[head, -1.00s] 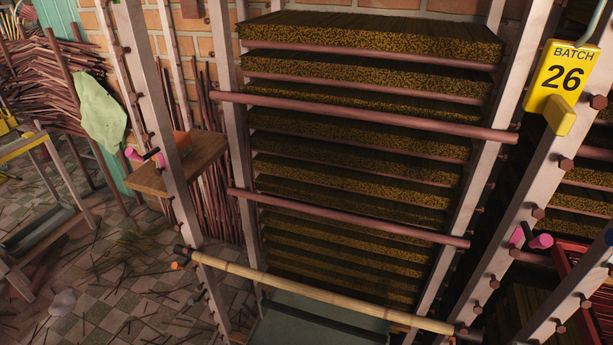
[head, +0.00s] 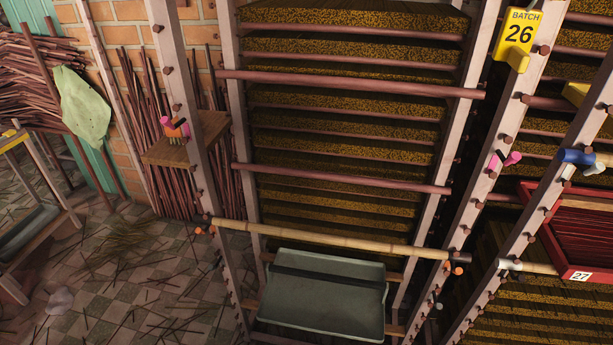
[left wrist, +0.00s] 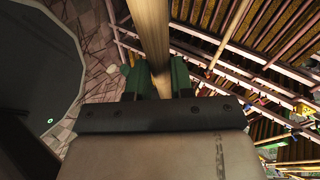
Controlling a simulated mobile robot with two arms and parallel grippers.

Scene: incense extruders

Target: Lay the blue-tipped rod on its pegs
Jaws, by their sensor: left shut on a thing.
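In the left wrist view my left gripper (left wrist: 160,80) is shut on a pale bamboo rod (left wrist: 150,28). The rod runs up out of the picture between the green fingers; its tips are out of view, so I cannot see their colour. Neither gripper shows in the head view. A bamboo rod (head: 330,240) lies across the rack by orange pegs (head: 457,270).
A grey tray (head: 340,262) sits low in the rack under the lying rod. A red tray (head: 582,272) marked 27 is at right. A yellow "BATCH 26" sign (head: 519,37) hangs on a post. Dark incense mats fill the shelves behind. A small wooden shelf (head: 168,152) juts out at left.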

